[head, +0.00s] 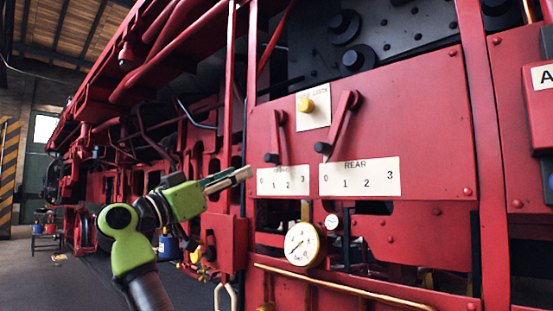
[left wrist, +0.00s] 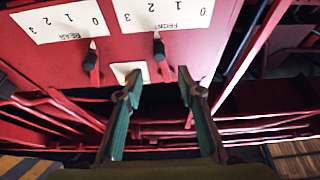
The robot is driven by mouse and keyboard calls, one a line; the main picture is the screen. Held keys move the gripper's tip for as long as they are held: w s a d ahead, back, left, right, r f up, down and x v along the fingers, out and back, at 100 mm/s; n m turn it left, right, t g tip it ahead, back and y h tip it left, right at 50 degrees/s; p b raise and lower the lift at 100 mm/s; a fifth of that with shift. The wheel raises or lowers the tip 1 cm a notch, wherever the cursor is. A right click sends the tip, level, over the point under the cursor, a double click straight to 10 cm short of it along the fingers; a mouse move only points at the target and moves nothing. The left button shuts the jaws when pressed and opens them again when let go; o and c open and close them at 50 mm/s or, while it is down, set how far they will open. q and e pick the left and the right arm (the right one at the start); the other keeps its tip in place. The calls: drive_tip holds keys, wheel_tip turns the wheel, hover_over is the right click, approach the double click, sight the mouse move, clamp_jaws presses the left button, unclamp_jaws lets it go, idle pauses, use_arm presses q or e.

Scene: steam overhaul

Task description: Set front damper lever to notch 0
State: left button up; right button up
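The front damper lever (head: 279,130) is a red arm with a black knob at its lower end, on a red panel. Its knob hangs above the low end of the white front scale (head: 283,180), numbered 0 to 3; the exact notch is hard to read. The wrist view, upside down, shows the front lever (left wrist: 159,52) and its scale (left wrist: 165,14). My left gripper (head: 247,172) is just left of the front scale in the head view. In the wrist view my left gripper (left wrist: 158,82) is open and empty, with the lever beyond its fingertips. My right gripper is not in view.
The rear lever (head: 340,122) and rear scale (head: 360,177) are right beside the front ones. A yellow knob (head: 307,105) on a cream plate is between the levers. A pressure gauge (head: 302,244) and a brass pipe (head: 340,287) are below. A red upright post (head: 229,90) stands left.

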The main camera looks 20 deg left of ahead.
sight(266, 159)
use_arm(q)
drive_tip(key=p+x, duration=0.1)
drive_tip(key=x, duration=0.1)
drive_tip(key=p+x, duration=0.1)
drive_tip(key=x, duration=0.2)
drive_tip(key=shift+d+r+p, duration=0.2)
drive_tip(key=shift+r+p, duration=0.2)
drive_tip(key=shift+r, duration=0.05)
drive_tip(key=x, duration=0.1)
drive_tip(key=p+x, duration=0.1)
drive_tip(key=x, duration=0.1)
drive_tip(key=shift+w+d+f+p, duration=0.2)
drive_tip(key=shift+w+p, duration=0.15)
drive_tip(key=shift+w, duration=0.15)
drive_tip(key=shift+p+x, duration=0.55)
drive_tip(key=shift+x, duration=0.45)
drive_tip(key=shift+w+r, duration=0.15)
drive_tip(key=shift+w, duration=0.45)
drive_tip(key=shift+d, duration=0.1)
clamp_jaws()
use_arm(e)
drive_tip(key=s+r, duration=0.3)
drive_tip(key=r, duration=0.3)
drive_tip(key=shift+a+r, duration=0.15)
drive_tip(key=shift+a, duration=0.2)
